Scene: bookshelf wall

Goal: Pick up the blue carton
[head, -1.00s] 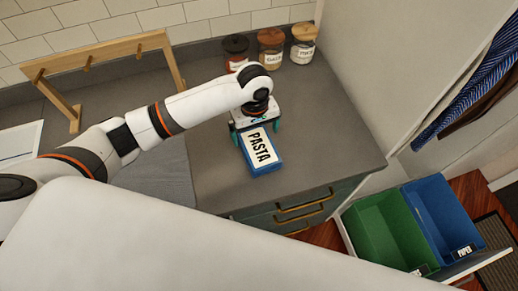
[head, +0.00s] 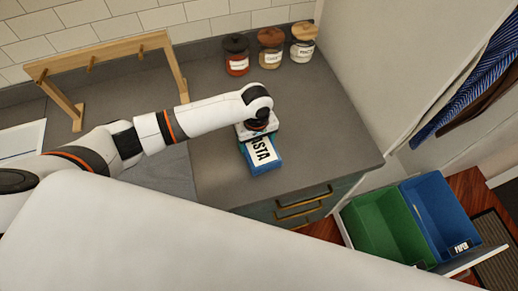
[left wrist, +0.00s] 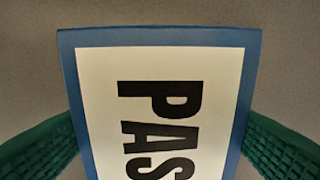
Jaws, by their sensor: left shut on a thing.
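The blue carton (head: 264,157) has a white label reading PASTA, partly hidden by my gripper in the head view. It lies flat on, or just above, the grey counter (head: 225,185); I cannot tell which. My left gripper (head: 256,140) is over the carton's far part and shut on it. In the left wrist view the carton (left wrist: 160,38) fills the middle, with a green finger at each side of it. My right gripper is not in view.
Three lidded jars (head: 271,48) stand at the back of the counter. A wooden rack (head: 100,60) stands at the left. A green bin (head: 385,225) and a blue bin (head: 437,215) sit low at the right, beyond the counter's edge.

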